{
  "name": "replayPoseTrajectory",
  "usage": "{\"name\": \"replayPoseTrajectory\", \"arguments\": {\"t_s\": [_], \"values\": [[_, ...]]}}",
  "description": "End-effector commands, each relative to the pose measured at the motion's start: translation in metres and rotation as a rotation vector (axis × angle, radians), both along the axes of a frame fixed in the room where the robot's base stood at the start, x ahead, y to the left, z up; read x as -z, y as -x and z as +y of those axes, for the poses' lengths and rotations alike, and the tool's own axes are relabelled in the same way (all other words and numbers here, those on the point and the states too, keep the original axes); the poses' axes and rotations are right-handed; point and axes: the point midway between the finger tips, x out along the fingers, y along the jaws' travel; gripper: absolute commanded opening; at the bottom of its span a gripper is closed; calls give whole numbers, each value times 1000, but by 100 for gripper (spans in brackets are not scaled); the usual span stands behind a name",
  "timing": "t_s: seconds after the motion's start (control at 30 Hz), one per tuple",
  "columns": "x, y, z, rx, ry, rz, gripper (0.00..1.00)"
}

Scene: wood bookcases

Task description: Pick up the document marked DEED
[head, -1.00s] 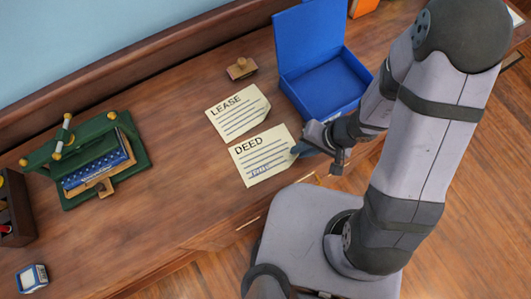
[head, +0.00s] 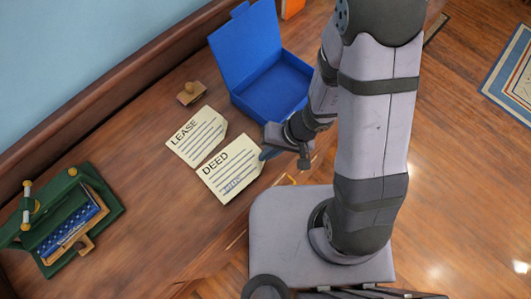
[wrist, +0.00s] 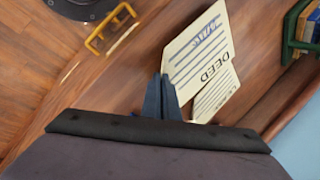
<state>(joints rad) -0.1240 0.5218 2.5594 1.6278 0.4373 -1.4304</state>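The DEED document (head: 228,170) is a cream sheet with dark lines and a blue stamp-like mark. It looks flat on the wooden desk, just below the LEASE sheet (head: 193,137). In the wrist view the DEED sheet (wrist: 195,50) is right past my fingertips, with the LEASE sheet (wrist: 213,97) behind it. My gripper (head: 267,155) is low at the right edge of the DEED sheet. Its two blue fingers (wrist: 159,78) look closed together in the wrist view. The sheet's near corner is at the fingertips; whether any paper is between them cannot be seen.
An open blue box (head: 272,88) stands behind my gripper. A wooden stamp or block (head: 191,93) lies at the back. A green stand (head: 105,205) with a blue item is at left. A brass drawer handle (wrist: 98,45) sits on the desk's front.

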Motion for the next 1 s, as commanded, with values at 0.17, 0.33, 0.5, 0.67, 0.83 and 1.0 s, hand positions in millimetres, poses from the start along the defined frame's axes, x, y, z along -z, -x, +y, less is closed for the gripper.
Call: {"name": "replayPoseTrajectory", "arguments": {"t_s": [0.17, 0.33, 0.5, 0.67, 0.83, 1.0], "values": [[-28, 0, 0, 0, 0, 0, 0], [-50, 0, 0, 0, 0, 0, 0], [-68, 0, 0, 0, 0, 0, 0], [-78, 0, 0, 0, 0, 0, 0], [-80, 0, 0, 0, 0, 0, 0], [-83, -2, 5, -1, -1, -3, 0]]}}
